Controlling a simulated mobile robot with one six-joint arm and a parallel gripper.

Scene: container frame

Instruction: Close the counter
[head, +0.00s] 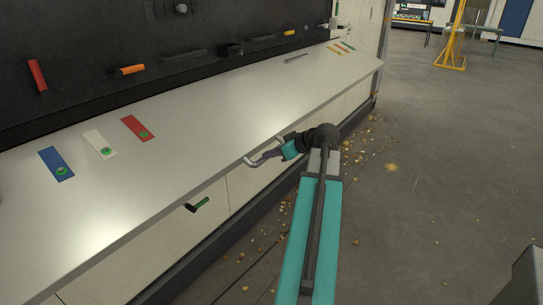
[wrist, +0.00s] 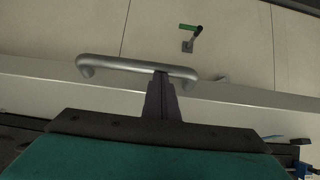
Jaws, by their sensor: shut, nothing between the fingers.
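The counter (head: 200,125) is a long pale panel running from the lower left to the upper right in the head view. Its front edge juts out over the cabinet fronts. A silver bar handle (head: 257,161) sits at this front edge; it also spans the upper left of the wrist view (wrist: 120,66). My gripper (head: 273,154) is at the handle's right part. Its dark fingers (wrist: 160,82) are shut and empty, with their tips at the bar near its right end. I cannot tell whether they touch it.
A green cabinet handle (head: 197,204) sticks out below the counter edge. Blue, white and red cards (head: 137,129) lie on the counter. A dark tool wall (head: 90,50) stands behind. Small yellowish debris (head: 365,145) litters the floor; open floor (head: 450,180) lies to the right.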

